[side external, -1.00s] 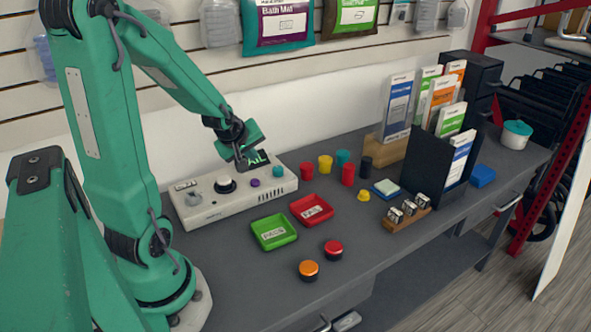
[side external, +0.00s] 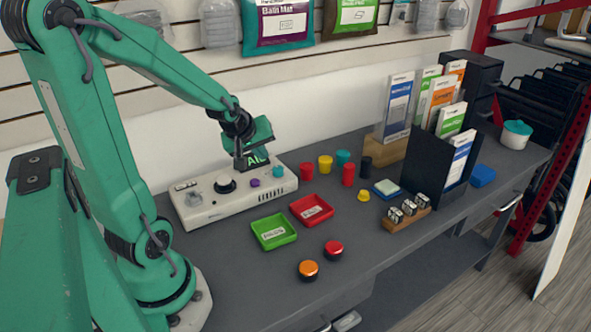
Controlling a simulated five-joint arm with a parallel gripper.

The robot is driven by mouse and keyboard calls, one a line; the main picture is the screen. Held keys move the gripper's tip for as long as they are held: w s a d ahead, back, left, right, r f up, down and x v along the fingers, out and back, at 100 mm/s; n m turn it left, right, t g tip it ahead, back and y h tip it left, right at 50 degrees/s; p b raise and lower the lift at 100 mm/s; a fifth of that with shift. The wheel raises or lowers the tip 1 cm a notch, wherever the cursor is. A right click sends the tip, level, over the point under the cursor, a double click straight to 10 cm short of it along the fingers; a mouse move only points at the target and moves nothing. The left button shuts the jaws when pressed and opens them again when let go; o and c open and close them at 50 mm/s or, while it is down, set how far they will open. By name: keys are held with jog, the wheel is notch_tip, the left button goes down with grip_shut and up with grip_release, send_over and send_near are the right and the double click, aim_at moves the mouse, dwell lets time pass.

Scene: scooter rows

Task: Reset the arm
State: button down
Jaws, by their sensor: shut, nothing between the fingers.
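My green arm reaches from the left over the counter. My gripper (side external: 246,164) is shut and empty. It hangs over the back of the white control panel (side external: 225,202), in front of a small dark display with green letters (side external: 257,158), which it partly hides. The panel carries a black knob (side external: 225,184), a purple button (side external: 255,183) and a teal button (side external: 278,171). I cannot tell whether the fingertips touch the panel or display.
A green tray (side external: 259,245) and a red tray (side external: 325,219) lie in front of the panel. An orange button (side external: 308,269) and a red button (side external: 333,248) sit nearer. Coloured cylinders (side external: 325,164) and a dark brochure holder (side external: 428,172) stand to the right.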

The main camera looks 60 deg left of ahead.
jog(key=s+d+r+m+h, duration=0.1)
jog(key=s+d+r+m, duration=0.3)
jog(key=d+m, duration=0.3)
jog(key=s+d+r+m+h, duration=0.2)
jog(key=s+d+r+m, duration=0.3)
jog(key=d, duration=0.6)
jog(key=shift+r+m+g+h, duration=0.3)
jog(key=shift+m, duration=0.7)
